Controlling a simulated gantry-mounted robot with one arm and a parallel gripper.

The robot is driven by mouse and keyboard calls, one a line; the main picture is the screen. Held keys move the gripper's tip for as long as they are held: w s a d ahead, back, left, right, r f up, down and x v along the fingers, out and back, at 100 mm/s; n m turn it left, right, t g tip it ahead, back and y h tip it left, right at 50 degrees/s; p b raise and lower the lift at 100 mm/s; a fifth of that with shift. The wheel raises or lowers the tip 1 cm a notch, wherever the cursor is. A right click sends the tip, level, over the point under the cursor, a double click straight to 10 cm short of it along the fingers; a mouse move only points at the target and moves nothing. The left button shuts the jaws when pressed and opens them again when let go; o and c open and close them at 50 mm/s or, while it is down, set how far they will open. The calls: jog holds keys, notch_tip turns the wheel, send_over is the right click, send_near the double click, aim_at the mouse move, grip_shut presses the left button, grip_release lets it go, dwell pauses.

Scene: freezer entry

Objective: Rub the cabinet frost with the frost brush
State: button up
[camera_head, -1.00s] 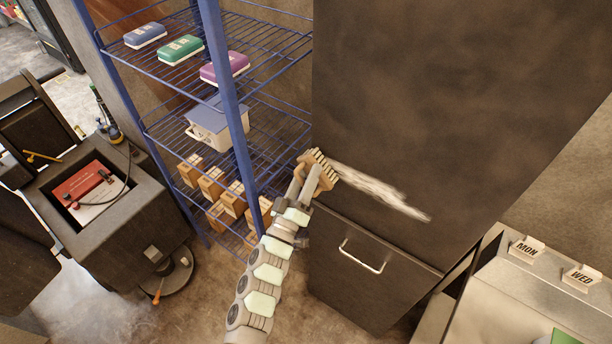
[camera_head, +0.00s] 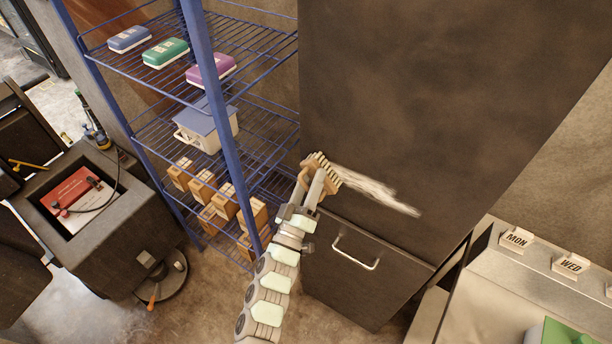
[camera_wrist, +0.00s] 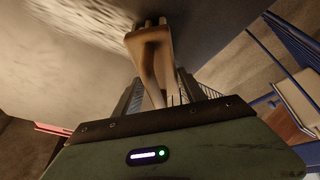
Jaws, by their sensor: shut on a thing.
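The frost brush (camera_head: 326,171) has a tan wooden body and pale bristles. My gripper (camera_head: 312,190) is shut on it, and the bristles are at the cabinet face by the left end of the frost. Whether they touch it I cannot tell. The cabinet frost (camera_head: 378,189) is a white streak running down to the right across the dark cabinet (camera_head: 420,90), above its lower drawer. In the wrist view the brush (camera_wrist: 150,55) stands up from my gripper (camera_wrist: 155,100), and pale frost (camera_wrist: 60,25) shows at the upper left.
A blue wire rack (camera_head: 222,110) with boxes and coloured cases stands close left of my arm. A drawer handle (camera_head: 355,254) sticks out below the frost. A bench with day tags (camera_head: 517,239) is at the lower right. A dark cart (camera_head: 95,225) stands at the left.

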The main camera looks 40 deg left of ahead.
aim_at(332, 190)
jog(key=shift+w+d+b, duration=0.15)
jog(key=shift+w+d, duration=0.05)
jog(key=shift+d, duration=0.75)
jog(key=shift+w+d+b, duration=0.15)
jog(key=shift+w+d, duration=0.05)
jog(key=shift+d, duration=0.8)
jog(key=shift+w+d+b, duration=0.15)
jog(key=shift+w+d, duration=0.05)
jog(key=shift+d, duration=0.75)
jog(key=shift+w+d, duration=0.1)
jog(key=shift+d, duration=0.55)
jog(key=d, duration=0.1)
jog(key=d+b, duration=0.1)
jog(key=d, duration=0.1)
jog(key=shift+w+d, duration=0.3)
jog(key=shift+d, duration=0.1)
jog(key=w+d+b, duration=0.1)
jog(key=d+b, duration=0.2)
jog(key=d, duration=0.7)
jog(key=shift+w+d, duration=0.3)
jog(key=shift+d, duration=0.05)
jog(key=d, duration=0.3)
jog(key=shift+w+d+b, duration=0.25)
jog(key=shift+w+b, duration=0.05)
jog(key=shift+b, duration=0.05)
